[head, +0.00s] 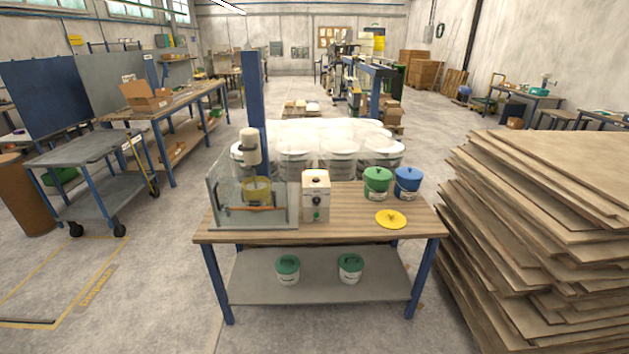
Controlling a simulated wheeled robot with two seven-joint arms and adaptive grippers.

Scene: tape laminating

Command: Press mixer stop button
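The mixer (251,147) stands at the left end of a wooden-topped workbench (345,222), behind a clear guard. A yellow bucket (257,188) sits under its head. To its right is a pale control box (316,194) with a dark knob or button (316,180) on its upper part and a small green control (316,214) lower on its front. The controls are too small to tell which is the stop button. Neither of my grippers is in view.
A green bucket (377,182), a blue bucket (407,182) and a yellow lid (391,219) are on the bench's right side. Two green-lidded buckets stand on its lower shelf (320,276). Stacked boards (540,240) crowd the right. A cart (90,160) stands left; floor in front is clear.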

